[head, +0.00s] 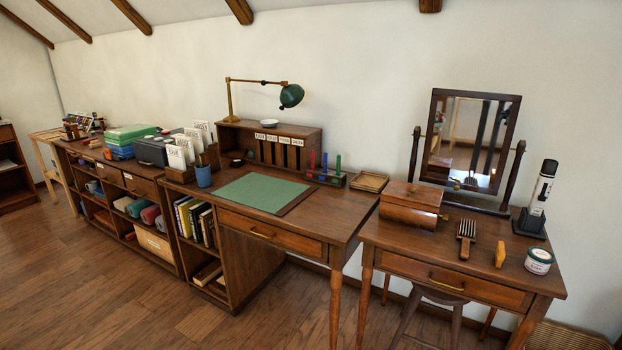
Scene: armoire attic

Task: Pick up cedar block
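A small orange-tan upright block (500,254), which looks like the cedar block, stands on the dressing table (400,236) at the right of the head view. My gripper does not show in this view.
Behind the block are a tilting mirror (470,140) and a black-and-white device on a dark stand (541,190). A wooden box (411,205) sits to the left. A desk (333,215) adjoins the dressing table. Open wooden floor (130,300) lies at the lower left.

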